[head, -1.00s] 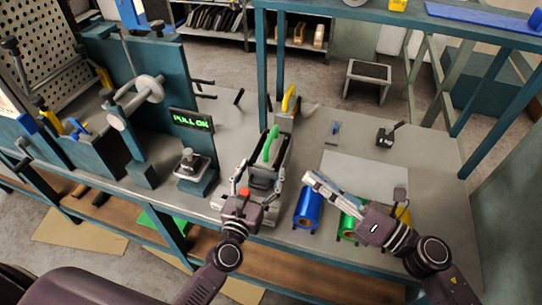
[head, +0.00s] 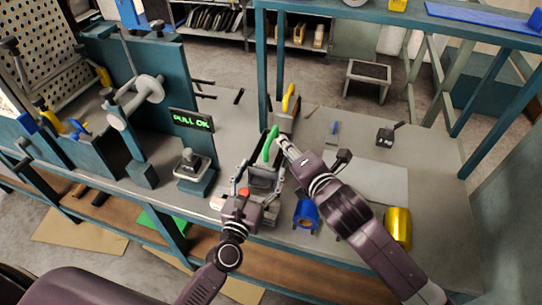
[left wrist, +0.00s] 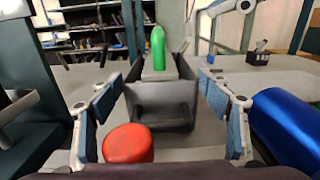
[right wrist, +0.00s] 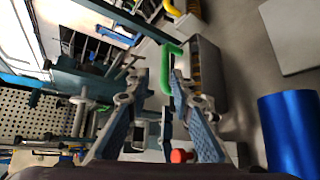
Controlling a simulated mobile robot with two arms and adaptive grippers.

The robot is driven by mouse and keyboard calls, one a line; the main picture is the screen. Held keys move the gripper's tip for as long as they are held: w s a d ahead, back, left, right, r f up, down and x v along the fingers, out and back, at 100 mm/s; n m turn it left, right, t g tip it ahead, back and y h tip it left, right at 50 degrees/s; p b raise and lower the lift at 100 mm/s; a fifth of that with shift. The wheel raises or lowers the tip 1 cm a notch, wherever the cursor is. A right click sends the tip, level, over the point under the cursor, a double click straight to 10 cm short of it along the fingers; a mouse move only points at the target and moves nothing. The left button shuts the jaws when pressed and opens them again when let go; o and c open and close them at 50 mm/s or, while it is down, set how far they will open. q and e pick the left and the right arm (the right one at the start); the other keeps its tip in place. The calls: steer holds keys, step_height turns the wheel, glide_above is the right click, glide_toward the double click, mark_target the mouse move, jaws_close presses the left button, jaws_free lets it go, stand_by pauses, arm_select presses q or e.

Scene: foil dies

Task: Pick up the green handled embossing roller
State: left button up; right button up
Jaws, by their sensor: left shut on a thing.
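The green handled embossing roller (head: 270,146) stands with its green handle up in a dark grey box-like holder (head: 262,178). Its lower part is hidden inside the holder. In the left wrist view the handle (left wrist: 158,47) rises behind the grey front of the holder (left wrist: 160,103). My right gripper (head: 284,148) is just right of the green handle. In the right wrist view its fingers are apart, with the handle (right wrist: 165,65) near their tips; I cannot tell whether they touch it.
A blue roll (head: 305,214) and a gold roll (head: 398,228) lie on the bench at the front right. A yellow-handled tool (head: 288,98) stands behind the holder. A post with a "PULL OK" display (head: 191,120) stands left. The bench's back right is mostly clear.

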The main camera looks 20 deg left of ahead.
mark_target(272, 135)
steer(key=shift+g, duration=0.3)
steer(key=x, duration=0.7)
steer(key=shift+s+a+f, duration=0.25)
steer(key=shift+s+f, duration=0.15)
steer(key=shift+s, duration=0.05)
steer(key=shift+w+d+x, duration=0.1)
steer(key=shift+d+x, duration=0.05)
steer(key=shift+x, duration=1.15)
steer(key=shift+w+d+x, duration=0.15)
steer(key=shift+d+x, duration=0.05)
steer(key=shift+x, duration=1.05)
steer(key=shift+c, duration=0.6)
jaws_close()
steer(key=shift+w+a+r, duration=0.1)
steer(key=shift+r, duration=0.15)
